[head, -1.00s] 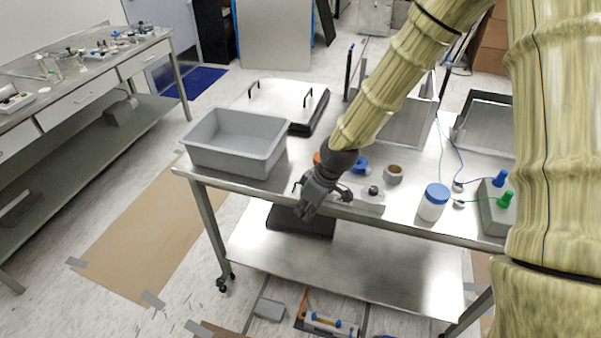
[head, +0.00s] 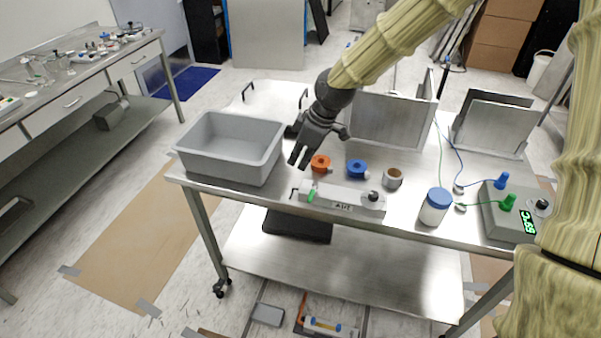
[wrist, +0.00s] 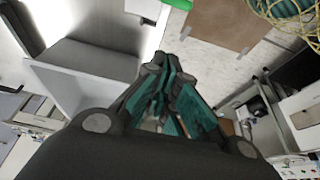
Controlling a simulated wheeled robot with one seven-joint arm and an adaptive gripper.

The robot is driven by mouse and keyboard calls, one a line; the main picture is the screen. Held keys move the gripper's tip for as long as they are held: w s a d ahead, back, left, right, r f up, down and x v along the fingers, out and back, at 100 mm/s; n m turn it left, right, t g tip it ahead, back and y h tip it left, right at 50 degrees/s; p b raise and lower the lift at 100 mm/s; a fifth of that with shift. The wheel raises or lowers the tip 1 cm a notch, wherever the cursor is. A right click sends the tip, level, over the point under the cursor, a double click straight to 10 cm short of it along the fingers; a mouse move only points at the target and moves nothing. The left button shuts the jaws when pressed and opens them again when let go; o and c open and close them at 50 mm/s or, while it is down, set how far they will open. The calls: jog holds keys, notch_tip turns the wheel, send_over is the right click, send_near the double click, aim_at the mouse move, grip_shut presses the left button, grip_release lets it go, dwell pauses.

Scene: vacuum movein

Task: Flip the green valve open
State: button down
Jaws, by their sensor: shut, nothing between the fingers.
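The green valve (head: 311,196) is a small green lever at the left end of a pale grey manifold block (head: 345,203) near the table's front edge. A dark knob sits at the block's right end. My gripper (head: 297,158) is shut and empty. It hangs above the table behind and slightly left of the green valve, apart from it, beside the grey bin. In the wrist view the closed fingers (wrist: 165,65) point towards the top, and part of a green lever (wrist: 178,4) shows at the top edge, beyond the fingertips.
A grey bin (head: 232,178) stands at the table's left end. Orange (head: 320,163) and blue (head: 357,168) round pieces sit behind the block. A brown-topped cup (head: 393,178), a blue-lidded jar (head: 434,207) and a grey meter box (head: 505,213) stand to the right.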

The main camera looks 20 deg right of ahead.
aim_at(312, 193)
jog(key=p+x, duration=0.2)
jog(key=x, duration=0.7)
jog(key=shift+a+f+p, duration=0.15)
jog(key=shift+f+p, duration=0.15)
jog(key=d, duration=0.1)
jog(key=s+d+p, duration=0.1)
jog(key=shift+s+d+f+p, duration=0.2)
jog(key=shift+s+d+p, duration=0.05)
jog(key=shift+s+p, duration=0.05)
jog(key=shift+s+d+f, duration=0.2)
jog(key=shift+d+f, duration=0.05)
jog(key=shift+d, duration=0.15)
jog(key=shift+s, duration=0.1)
